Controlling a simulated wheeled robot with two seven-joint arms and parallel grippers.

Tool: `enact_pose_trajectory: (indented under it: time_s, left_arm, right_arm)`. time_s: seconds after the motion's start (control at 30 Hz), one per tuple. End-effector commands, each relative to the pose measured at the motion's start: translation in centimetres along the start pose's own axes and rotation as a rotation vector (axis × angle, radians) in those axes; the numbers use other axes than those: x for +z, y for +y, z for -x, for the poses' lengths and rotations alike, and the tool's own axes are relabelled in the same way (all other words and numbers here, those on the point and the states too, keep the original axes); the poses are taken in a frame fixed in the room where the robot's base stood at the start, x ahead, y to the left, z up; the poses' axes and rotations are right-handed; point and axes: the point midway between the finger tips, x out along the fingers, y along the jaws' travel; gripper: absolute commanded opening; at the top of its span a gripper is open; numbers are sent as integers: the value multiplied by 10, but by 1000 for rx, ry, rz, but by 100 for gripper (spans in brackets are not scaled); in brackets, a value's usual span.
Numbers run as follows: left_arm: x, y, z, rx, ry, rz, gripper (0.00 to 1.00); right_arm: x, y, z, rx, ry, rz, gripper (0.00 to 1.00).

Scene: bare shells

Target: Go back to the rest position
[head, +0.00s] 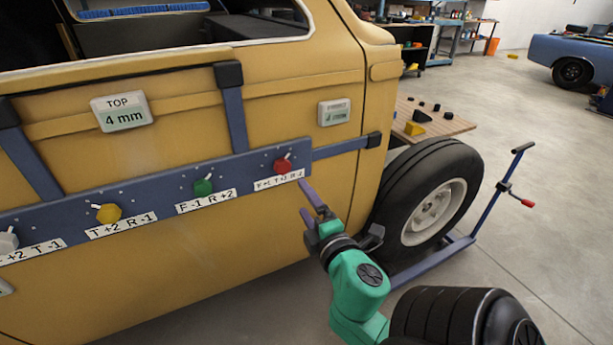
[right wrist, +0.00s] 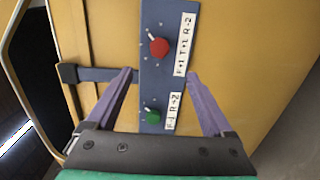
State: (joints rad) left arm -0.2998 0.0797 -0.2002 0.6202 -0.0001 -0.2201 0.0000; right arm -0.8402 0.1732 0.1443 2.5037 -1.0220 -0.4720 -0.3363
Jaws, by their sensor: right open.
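My right gripper (head: 316,202) is in front of the yellow car body, just below the right end of a blue control bar (head: 240,179). In the right wrist view its two purple fingers (right wrist: 158,95) are spread apart with nothing held between them. The red knob (right wrist: 159,47) and green knob (right wrist: 152,116) on the bar show between and beyond the fingers. In the head view the red knob (head: 283,165) is just above and left of the fingertips, apart from them. My left gripper is not in view.
The yellow car body (head: 180,240) fills the left. A black tyre (head: 428,195) and a blue stand (head: 500,190) with a red-handled crank are to the right of my arm. A wooden board (head: 440,122) lies behind the tyre. Open grey floor (head: 560,250) is at the right.

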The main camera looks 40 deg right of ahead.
Motion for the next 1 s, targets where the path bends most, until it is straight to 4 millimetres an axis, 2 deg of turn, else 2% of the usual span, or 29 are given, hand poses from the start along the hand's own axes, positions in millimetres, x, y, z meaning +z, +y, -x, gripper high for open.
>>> enact_pose_trajectory:
  time_s: [0.53,0.63,0.67,0.77,0.8,0.87,0.9,0.97,1.0]
  left_arm:
    - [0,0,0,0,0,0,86]
    - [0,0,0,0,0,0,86]
    - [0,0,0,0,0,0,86]
    - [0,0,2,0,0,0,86]
    - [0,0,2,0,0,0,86]
    - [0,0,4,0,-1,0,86]
    - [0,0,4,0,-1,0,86]
    - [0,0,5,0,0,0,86]
    - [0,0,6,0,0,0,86]
  right_arm:
    - [0,1,2,1,1,1,86]
    - [0,-12,-1,-25,2,-13,86]
    - [0,-23,-4,-47,3,-24,86]
    - [0,-86,-15,-174,4,-98,86]
    - [-1,-121,-19,-245,3,-141,86]
    - [-2,-178,-20,-360,-5,-215,86]
    - [-4,-216,-17,-436,-15,-265,86]
    - [-6,-273,-8,-553,-36,-340,86]
    - [-8,-310,1,-630,-56,-391,86]
